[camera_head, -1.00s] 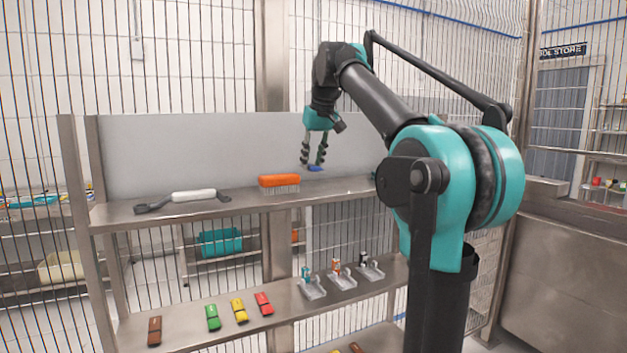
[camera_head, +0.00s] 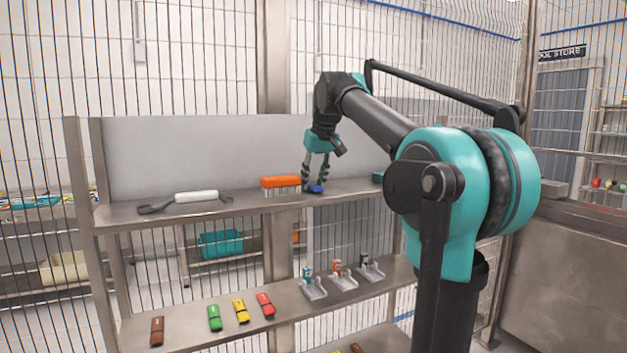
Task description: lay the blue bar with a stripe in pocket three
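My gripper (camera_head: 315,184) is at the upper shelf, just right of the orange brush. Its fingers are closed around a small blue piece (camera_head: 315,189), which appears to be the blue bar. It is low, at or just above the shelf surface; I cannot tell whether it touches. Its stripe is too small to make out. On the lower shelf, three clear trays stand in a row: a left one (camera_head: 313,290), a middle one (camera_head: 343,282) and a right one (camera_head: 371,273). Small upright items stand at their backs. No pocket numbers are legible.
The upper shelf (camera_head: 250,205) holds an orange brush (camera_head: 281,183) and a white-handled tool (camera_head: 195,197). The lower shelf holds brown (camera_head: 157,331), green (camera_head: 214,318), yellow (camera_head: 241,311) and red (camera_head: 265,304) bars left of the trays. Wire mesh stands behind.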

